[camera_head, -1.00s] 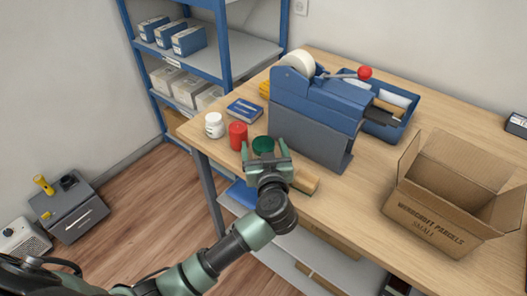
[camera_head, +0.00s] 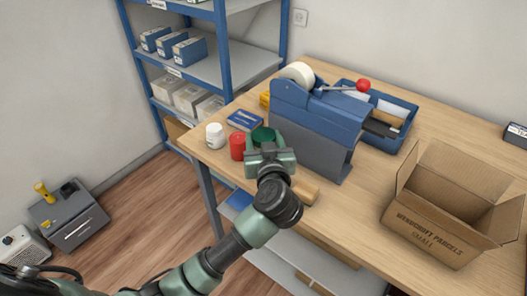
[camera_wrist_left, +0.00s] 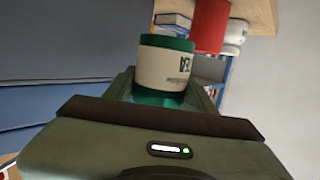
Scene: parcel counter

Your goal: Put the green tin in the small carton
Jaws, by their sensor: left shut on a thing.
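The green tin (camera_head: 263,134) has a pale label band, which shows in the left wrist view (camera_wrist_left: 165,67). My left gripper (camera_head: 268,150) is shut on it, with the tin between its fingers, near the left end of the counter. The gripper hides the tin's lower part in the head view. My right gripper is not in view.
The blue-grey tape dispenser (camera_head: 315,125) stands between the gripper and the carton. The counter (camera_head: 375,180) is bare left of the carton.

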